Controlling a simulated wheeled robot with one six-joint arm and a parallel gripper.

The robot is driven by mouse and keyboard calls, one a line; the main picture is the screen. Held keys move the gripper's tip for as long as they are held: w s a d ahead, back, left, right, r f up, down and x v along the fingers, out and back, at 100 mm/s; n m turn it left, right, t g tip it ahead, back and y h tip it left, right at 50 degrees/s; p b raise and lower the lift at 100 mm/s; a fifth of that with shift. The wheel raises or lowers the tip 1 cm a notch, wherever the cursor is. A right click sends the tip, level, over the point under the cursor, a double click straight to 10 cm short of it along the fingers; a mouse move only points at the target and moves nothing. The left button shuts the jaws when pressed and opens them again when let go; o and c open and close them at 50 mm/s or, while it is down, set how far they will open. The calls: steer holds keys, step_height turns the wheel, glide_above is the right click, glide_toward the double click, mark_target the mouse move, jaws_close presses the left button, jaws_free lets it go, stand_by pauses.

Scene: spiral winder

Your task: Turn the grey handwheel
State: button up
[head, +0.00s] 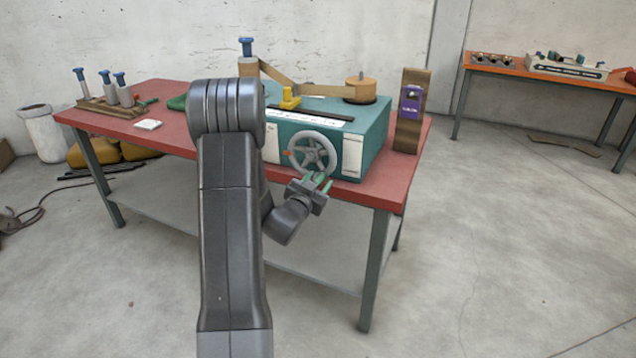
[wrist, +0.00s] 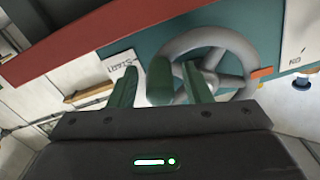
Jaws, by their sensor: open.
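The grey handwheel (head: 312,152) is a spoked ring on the front face of the teal winder box (head: 368,133). An orange mark (head: 287,152) sits beside its rim on the left. My gripper (head: 321,180) is at the wheel's lower right in the head view, with green fingers pointing up toward it. In the wrist view the handwheel (wrist: 215,60) is just beyond the fingers, and my gripper (wrist: 160,80) is open with a gap between the fingers.
The box stands on a red table (head: 172,128). On the box are a yellow block (head: 290,98) and a wooden spool (head: 361,88). A wooden post with a purple device (head: 410,102) stands at the right. Pegs in a rack (head: 110,104) are at the left. The floor in front is clear.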

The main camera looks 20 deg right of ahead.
jaws_close()
steer(key=shift+f, duration=0.1)
